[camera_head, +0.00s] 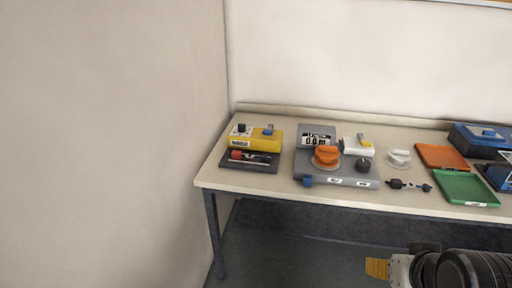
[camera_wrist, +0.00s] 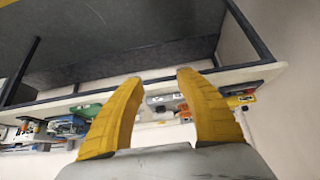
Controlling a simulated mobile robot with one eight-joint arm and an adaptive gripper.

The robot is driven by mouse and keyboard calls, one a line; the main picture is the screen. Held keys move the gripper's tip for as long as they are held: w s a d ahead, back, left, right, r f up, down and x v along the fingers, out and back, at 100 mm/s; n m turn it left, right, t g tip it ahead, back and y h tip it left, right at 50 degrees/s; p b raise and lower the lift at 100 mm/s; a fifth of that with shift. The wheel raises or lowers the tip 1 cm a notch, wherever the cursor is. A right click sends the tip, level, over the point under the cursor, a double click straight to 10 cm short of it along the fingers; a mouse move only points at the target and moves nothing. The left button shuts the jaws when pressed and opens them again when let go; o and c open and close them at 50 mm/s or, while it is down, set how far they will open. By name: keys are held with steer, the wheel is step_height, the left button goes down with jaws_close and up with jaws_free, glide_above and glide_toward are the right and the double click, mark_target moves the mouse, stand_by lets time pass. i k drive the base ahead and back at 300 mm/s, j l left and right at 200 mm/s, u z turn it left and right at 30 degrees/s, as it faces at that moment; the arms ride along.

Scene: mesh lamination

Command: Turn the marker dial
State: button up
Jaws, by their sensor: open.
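A white round dial (camera_head: 399,157) sits to the right of that device. I cannot tell from labels which one is the marker dial. My gripper (camera_head: 376,268) is at the lower right of the head view, in front of and apart from the table. In the wrist view my gripper (camera_wrist: 158,80) shows two yellow fingers spread apart with nothing between them. The table appears upside down beyond them, its devices small and partly hidden by the fingers.
A yellow device (camera_head: 255,139) stands at the table's left end, beside a wall. An orange tray (camera_head: 442,156), a green tray (camera_head: 466,187) and blue devices (camera_head: 482,135) are at the right. Small black parts (camera_head: 396,184) lie near the front edge of the table (camera_head: 210,178).

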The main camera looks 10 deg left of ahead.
mark_target(242, 127)
steer(key=i+j, duration=1)
steer(key=j+u, duration=0.05)
steer(key=j, duration=0.05)
